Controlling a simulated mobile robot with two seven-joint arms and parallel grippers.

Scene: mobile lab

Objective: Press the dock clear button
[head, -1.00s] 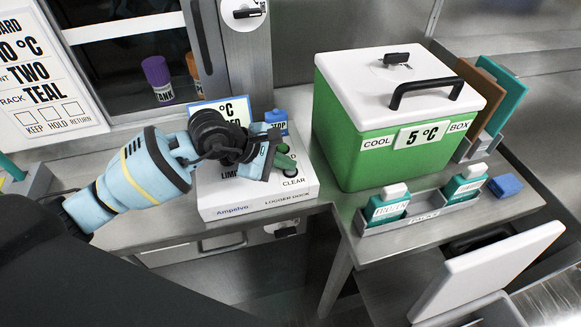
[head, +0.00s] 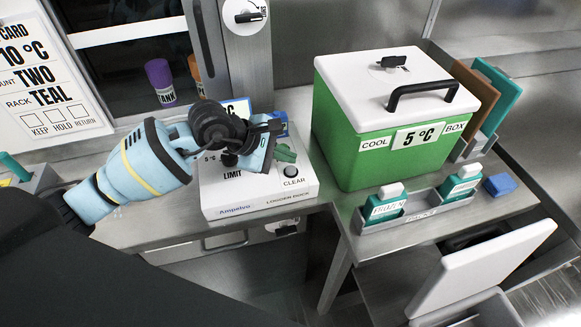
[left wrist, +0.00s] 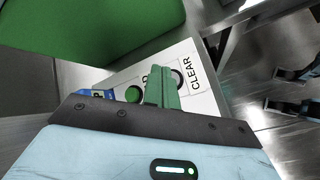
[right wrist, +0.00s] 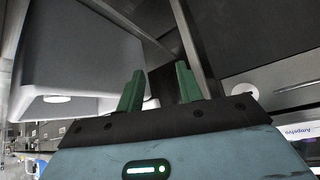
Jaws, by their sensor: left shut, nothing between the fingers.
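The white logger dock (head: 262,196) stands on the metal counter, with a dark round clear button (head: 291,171) above the printed word CLEAR. My left gripper (head: 287,153) is shut and empty over the dock, its green fingertips just behind the button in the head view. In the left wrist view, the shut fingers (left wrist: 162,88) partly cover the dark-ringed clear button (left wrist: 177,78). I cannot tell whether they touch it. A green round spot (left wrist: 132,95) sits beside them on the dock. My right gripper (right wrist: 159,85) is open and empty in the right wrist view, away from the dock.
A green cool box (head: 375,150) with a white lid stands right of the dock. A blue block (head: 499,185) lies further right. A white card (head: 50,75) stands at the left.

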